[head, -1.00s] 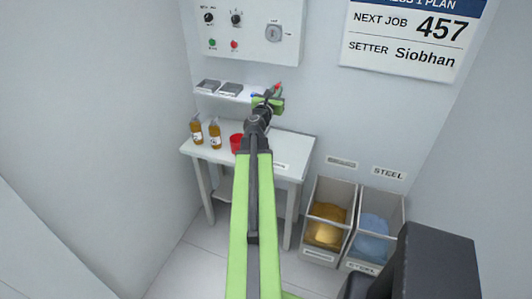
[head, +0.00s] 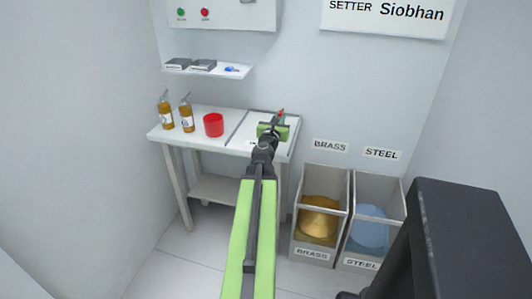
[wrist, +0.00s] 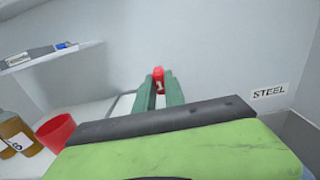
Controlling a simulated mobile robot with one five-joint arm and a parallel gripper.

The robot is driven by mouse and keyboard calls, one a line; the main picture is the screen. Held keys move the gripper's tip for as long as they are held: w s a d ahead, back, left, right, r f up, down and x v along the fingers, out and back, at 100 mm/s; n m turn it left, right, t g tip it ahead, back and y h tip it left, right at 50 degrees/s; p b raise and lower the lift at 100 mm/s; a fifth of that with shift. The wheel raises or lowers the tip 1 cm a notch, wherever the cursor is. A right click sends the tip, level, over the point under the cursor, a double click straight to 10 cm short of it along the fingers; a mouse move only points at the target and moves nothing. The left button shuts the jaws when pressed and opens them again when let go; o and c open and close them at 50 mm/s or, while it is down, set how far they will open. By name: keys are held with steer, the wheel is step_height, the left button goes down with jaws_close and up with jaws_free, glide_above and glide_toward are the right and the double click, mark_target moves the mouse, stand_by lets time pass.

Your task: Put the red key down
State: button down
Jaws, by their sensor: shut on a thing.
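My gripper (head: 275,126) is shut on the red key (head: 280,112), whose red top sticks out beyond the fingertips. In the wrist view the red key (wrist: 158,79) shows a white "1" and sits between the two green fingers. In the head view my gripper is in front of the right part of the white table (head: 190,119), near a grey-edged tray area (head: 243,133). I cannot tell how high above the table the key is. The key's lower part is hidden by the fingers.
A red cup (head: 213,125) and two amber bottles (head: 187,117) stand on the table's left part. A shelf (head: 240,74) above holds dark boxes and a blue key (head: 232,69). Brass (head: 318,256) and steel (head: 362,265) bins stand on the right. A control panel (head: 230,14) hangs above.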

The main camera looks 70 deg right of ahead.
steer(key=w+d+f+b, duration=0.1)
steer(key=w+f+b, duration=0.2)
steer(key=w+d+f+b, duration=0.1)
steer(key=w+f+b, duration=0.2)
steer(key=f, duration=0.1)
steer(key=w+d+f+b, duration=0.1)
steer(key=w+f+b, duration=0.2)
steer(key=f, duration=0.1)
steer(key=shift+w+f, duration=0.15)
steer(key=shift+w, duration=0.35)
step_height(320, 180, down, 4)
steer(key=b, duration=0.4)
steer(key=shift+f, duration=0.15)
steer(key=shift+r, duration=0.25)
steer(key=shift+f, duration=0.25)
steer(key=c, duration=1.4)
jaws_free()
steer(key=shift+r, duration=0.1)
steer(key=shift+c, duration=0.2)
